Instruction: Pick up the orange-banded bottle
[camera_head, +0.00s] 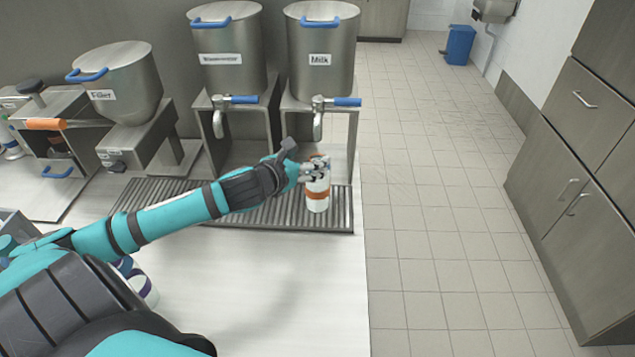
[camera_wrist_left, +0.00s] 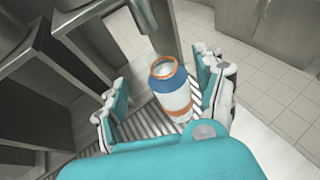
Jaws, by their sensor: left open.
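The orange-banded bottle (camera_head: 317,195), white with orange bands, stands upright near the right end of the ribbed metal drip tray (camera_head: 345,222), below the Milk dispenser's tap. My left gripper (camera_head: 309,170) is at its upper part and covers some of it. In the left wrist view the bottle (camera_wrist_left: 172,100) shows an open top, a blue band and orange rings. It appears between the two spread fingers of the left gripper (camera_wrist_left: 165,78), with a gap on each side. My right gripper is not in view.
Metal dispensers stand along the back, including the one labelled Milk (camera_head: 322,80), whose tap (camera_head: 318,115) hangs close above the gripper. The white counter (camera_head: 290,285) is clear in front of the tray. Banded containers (camera_head: 147,292) stand partly behind my left arm. The counter's right edge is close by.

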